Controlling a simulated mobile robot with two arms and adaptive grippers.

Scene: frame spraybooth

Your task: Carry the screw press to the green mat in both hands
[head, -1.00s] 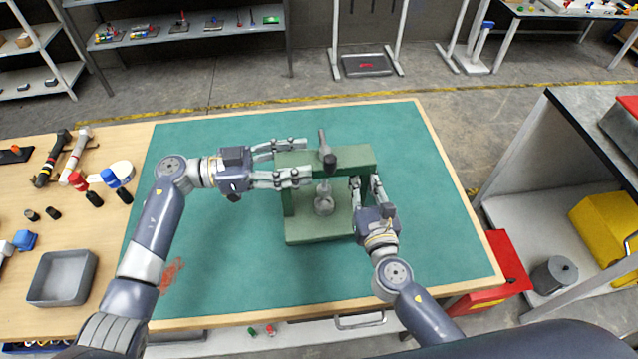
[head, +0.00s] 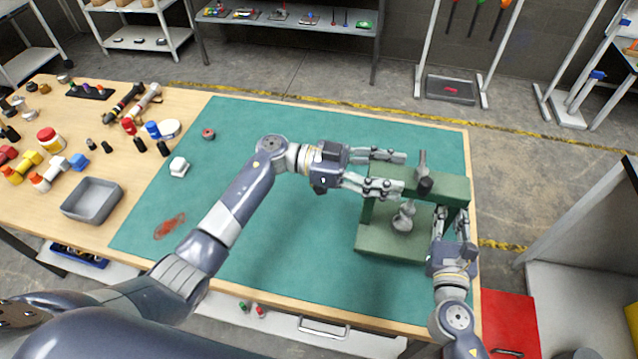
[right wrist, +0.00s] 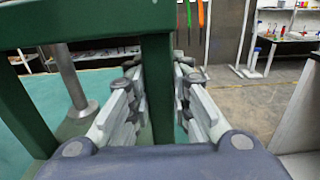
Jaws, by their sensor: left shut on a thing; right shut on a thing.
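The green screw press (head: 380,238) has a crossbeam, a dark screw on top and a grey round part inside its frame. It is over the right part of the green mat (head: 300,245), its right side close to the mat's right edge. I cannot tell whether its base touches the mat. My left gripper (head: 398,173) is shut on the left end of the crossbeam. My right gripper (head: 452,216) is shut on the right upright; in the right wrist view (right wrist: 160,85) its fingers lie on both sides of the green post (right wrist: 158,95).
On the mat's left are a white block (head: 179,166), a small red ring (head: 208,133) and a red stain (head: 169,226). A grey bin (head: 92,200) and several tools stand on the wood at left. A red cabinet (head: 510,325) is at lower right. The mat's middle is clear.

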